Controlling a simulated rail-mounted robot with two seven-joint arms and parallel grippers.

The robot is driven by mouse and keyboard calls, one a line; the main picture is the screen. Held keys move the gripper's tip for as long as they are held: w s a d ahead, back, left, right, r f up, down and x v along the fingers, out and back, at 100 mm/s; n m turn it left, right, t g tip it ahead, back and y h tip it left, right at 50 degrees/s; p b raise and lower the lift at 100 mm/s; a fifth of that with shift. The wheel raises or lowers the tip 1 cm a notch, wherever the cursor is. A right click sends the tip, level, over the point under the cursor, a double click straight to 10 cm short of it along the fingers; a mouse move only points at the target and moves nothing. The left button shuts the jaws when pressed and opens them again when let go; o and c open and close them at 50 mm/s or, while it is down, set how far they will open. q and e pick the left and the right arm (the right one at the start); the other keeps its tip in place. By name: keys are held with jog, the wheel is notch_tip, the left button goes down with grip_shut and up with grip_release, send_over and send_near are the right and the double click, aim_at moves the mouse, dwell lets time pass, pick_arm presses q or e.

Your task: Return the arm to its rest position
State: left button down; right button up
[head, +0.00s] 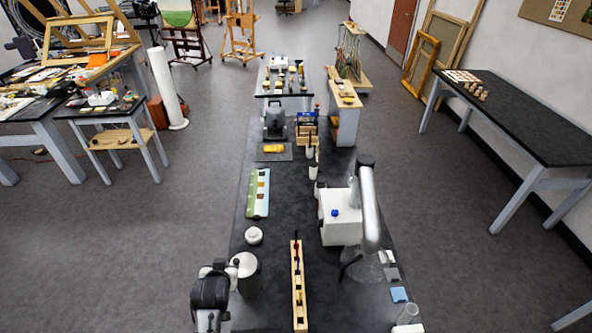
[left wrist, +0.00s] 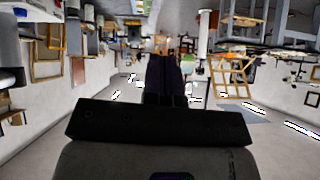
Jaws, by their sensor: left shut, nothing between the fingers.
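My left arm (head: 210,293) shows at the bottom left of the head view, folded above the left edge of the black bench (head: 275,225), beside a pale round-topped container (head: 245,265). I cannot make out its fingertips there. In the left wrist view my left gripper (left wrist: 166,62) shows as dark fingers closed together, with nothing between them. That view is upside down and looks out over the room, with no object near the fingers. My right gripper is in neither view.
A slotted wooden rack (head: 298,290) stands right of my left arm. A small white jar (head: 254,236) and a green palette-like strip (head: 258,193) lie beyond. A white box (head: 340,222) with a silver duct (head: 369,210) stands at the bench's right. Open floor (head: 160,240) lies to the left.

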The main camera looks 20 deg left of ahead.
pick_arm(q)
jog(key=s+d+r+m+h, duration=0.2)
jog(key=s+d+r+h, duration=0.2)
jog(key=s+d+r, duration=0.4)
jog(key=s+d+f+m+g, duration=0.2)
jog(key=s+d+f, duration=0.1)
jog(key=s, duration=0.7)
jog(key=s+d+f+m+g+p, duration=0.1)
jog(key=s+f, duration=0.4)
jog(key=s, duration=0.5)
jog(key=shift+s+d+m+g+h, duration=0.35)
jog(key=shift+d+m+g, duration=0.25)
jog(key=shift+d+g, duration=0.45)
